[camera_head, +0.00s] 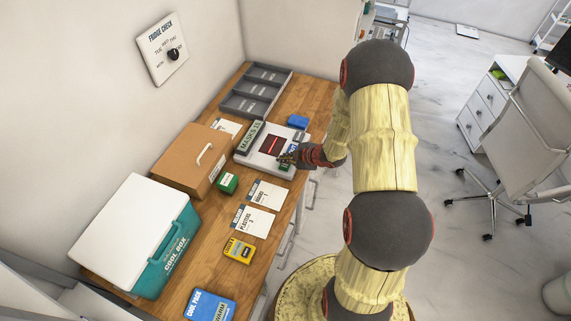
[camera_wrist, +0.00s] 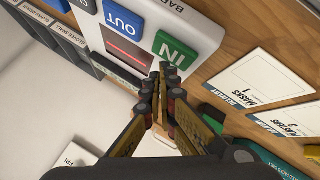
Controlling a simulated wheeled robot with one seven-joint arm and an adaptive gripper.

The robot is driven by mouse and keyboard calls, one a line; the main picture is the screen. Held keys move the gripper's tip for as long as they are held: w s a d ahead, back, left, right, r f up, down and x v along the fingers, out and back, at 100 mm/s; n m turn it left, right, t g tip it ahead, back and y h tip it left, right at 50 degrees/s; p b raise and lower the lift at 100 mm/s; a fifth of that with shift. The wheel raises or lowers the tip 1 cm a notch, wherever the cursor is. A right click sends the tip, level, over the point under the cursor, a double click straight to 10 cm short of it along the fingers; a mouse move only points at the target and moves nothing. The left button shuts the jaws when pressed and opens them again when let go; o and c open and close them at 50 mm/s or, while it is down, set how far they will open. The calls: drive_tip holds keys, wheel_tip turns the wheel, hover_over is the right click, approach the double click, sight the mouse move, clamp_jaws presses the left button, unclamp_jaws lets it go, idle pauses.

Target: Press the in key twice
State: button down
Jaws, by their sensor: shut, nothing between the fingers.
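A white scanner-like device (camera_head: 251,158) with a dark panel and red line lies on the wooden counter. In the wrist view its green IN key (camera_wrist: 169,48) and blue OUT key (camera_wrist: 124,18) sit on either side of the dark window (camera_wrist: 128,50). My gripper (camera_wrist: 160,72) is shut and empty, its tips at the lower edge of the IN key. I cannot tell whether they touch it. In the head view my gripper (camera_head: 284,157) is over the device's right side and partly hides the keys.
Paper cards (camera_head: 267,194), a green box (camera_head: 228,183), a yellow pack (camera_head: 239,250) and a blue cool pack (camera_head: 210,305) lie on the counter (camera_head: 185,268). A brown box (camera_head: 184,160), a cool box (camera_head: 162,262) and a grey tray (camera_head: 245,107) stand along the wall.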

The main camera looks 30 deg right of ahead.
sight(285, 166)
drive_tip(key=shift+f, duration=0.45)
drive_tip(key=shift+f+b, duration=0.5)
drive_tip(key=shift+b, duration=0.15)
idle(0.6)
drive_tip(key=shift+r, duration=0.1)
drive_tip(key=shift+r+p, duration=0.85)
drive_tip(key=shift+r, duration=0.1)
wheel_tip(285, 166, up, 5)
drive_tip(key=p, duration=0.4)
idle(0.9)
